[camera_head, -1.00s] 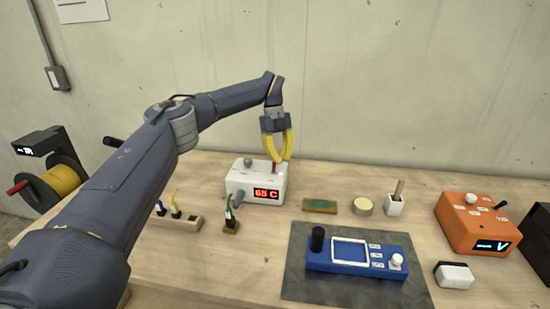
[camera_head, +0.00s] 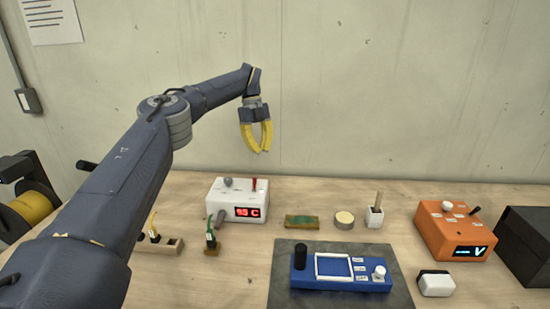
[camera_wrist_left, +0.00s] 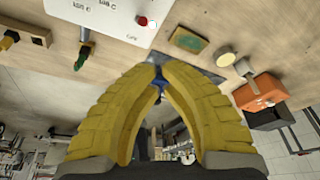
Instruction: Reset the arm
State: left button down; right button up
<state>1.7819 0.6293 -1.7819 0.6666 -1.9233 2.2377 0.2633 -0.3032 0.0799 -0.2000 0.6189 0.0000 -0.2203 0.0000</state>
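My left gripper (camera_head: 262,150), with yellow fingers, hangs in the air above and behind the white soldering station (camera_head: 238,202). Its fingers point down and their tips come together with nothing held. In the left wrist view the gripper (camera_wrist_left: 158,62) shows its two yellow fingers converging at the tips. The station has a red display reading about 65 C, a grey knob (camera_head: 228,182) and a red-tipped switch (camera_head: 254,183). The station's face also shows in the left wrist view (camera_wrist_left: 110,20), with a red button beside it. My right gripper is not in view.
A blue device (camera_head: 340,271) lies on a grey mat (camera_head: 400,293). A green board (camera_head: 302,221), round tin (camera_head: 344,219), white cup (camera_head: 374,218), orange meter (camera_head: 455,230) and white-and-black block (camera_head: 436,284) stand around it. A wire holder (camera_head: 160,247) is at left. Air around the gripper is clear.

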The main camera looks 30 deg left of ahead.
pick_arm(q)
jog(key=shift+w+a+r, duration=0.1)
jog(key=shift+a+r, duration=0.05)
jog(key=shift+r, duration=0.1)
jog(key=shift+a, duration=0.1)
dwell(0.3)
